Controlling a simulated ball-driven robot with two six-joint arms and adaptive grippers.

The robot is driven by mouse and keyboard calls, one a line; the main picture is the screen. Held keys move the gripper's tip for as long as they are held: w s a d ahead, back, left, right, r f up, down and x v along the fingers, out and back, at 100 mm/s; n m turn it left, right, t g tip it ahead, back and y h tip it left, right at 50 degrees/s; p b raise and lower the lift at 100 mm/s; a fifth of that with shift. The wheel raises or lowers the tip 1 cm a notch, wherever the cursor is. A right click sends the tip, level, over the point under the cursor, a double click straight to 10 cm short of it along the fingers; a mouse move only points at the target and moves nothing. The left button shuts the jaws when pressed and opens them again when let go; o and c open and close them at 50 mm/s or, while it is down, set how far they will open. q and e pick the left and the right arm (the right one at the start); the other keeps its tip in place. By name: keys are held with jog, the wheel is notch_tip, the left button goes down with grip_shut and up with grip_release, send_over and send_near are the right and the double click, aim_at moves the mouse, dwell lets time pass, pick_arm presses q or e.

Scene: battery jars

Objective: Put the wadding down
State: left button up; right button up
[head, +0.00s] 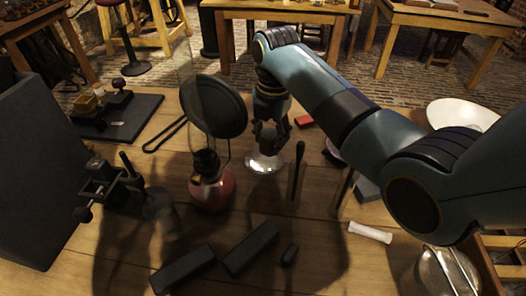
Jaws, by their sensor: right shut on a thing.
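My right gripper (267,145) points down over the middle of the bench, with its arm coming in from the right. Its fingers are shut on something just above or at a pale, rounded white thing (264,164). This may be the wadding or a shallow glass dish; I cannot tell which. The held piece is mostly hidden by the dark fingers, and I cannot tell whether it touches what is below. My left gripper is not in view.
A red-based lamp with a glass chimney (211,190) stands close left of the gripper, before a dark round pan (217,106). A dark upright tool (297,170) is to the right. Dark blocks (250,248) lie in front. A white roll (370,232) and white bowl (462,114) are right.

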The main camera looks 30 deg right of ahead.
aim_at(263, 150)
jog(key=shift+w+a+f, duration=0.4)
jog(key=shift+w+f, duration=0.2)
jog(key=shift+w, duration=0.1)
jog(key=shift+f, duration=1.95)
jog(key=shift+f+b, duration=0.15)
jog(key=shift+b, duration=0.15)
jog(key=o, duration=1.1)
jog(key=shift+o, duration=0.2)
jog(key=r, duration=0.8)
jog(key=r+p, duration=0.1)
jog(key=r, duration=0.3)
jog(key=shift+s+d+r, duration=0.1)
jog(key=shift+s+r, duration=0.05)
jog(key=shift+s, duration=0.1)
